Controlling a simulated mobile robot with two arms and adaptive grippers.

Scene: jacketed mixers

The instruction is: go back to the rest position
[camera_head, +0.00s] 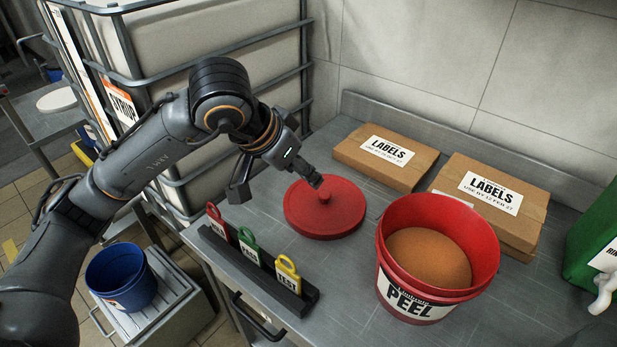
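My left gripper (278,191) reaches in from the left over the steel worktop (365,290). Its two fingers are spread wide, with nothing seen between them. One finger is close to the knob of a round red lid (340,222) lying flat on the worktop; I cannot tell whether they touch. The other finger is above the worktop left of the lid. My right gripper is not in view.
A red bucket (422,303) marked PEEL, holding orange-brown material, stands open right of the lid. Label boxes (385,158) lie behind. A black rack (258,270) holds red, green and yellow tags. A caged SYRUP tank (210,50) stands behind my arm; a blue bucket (122,280) is lower left.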

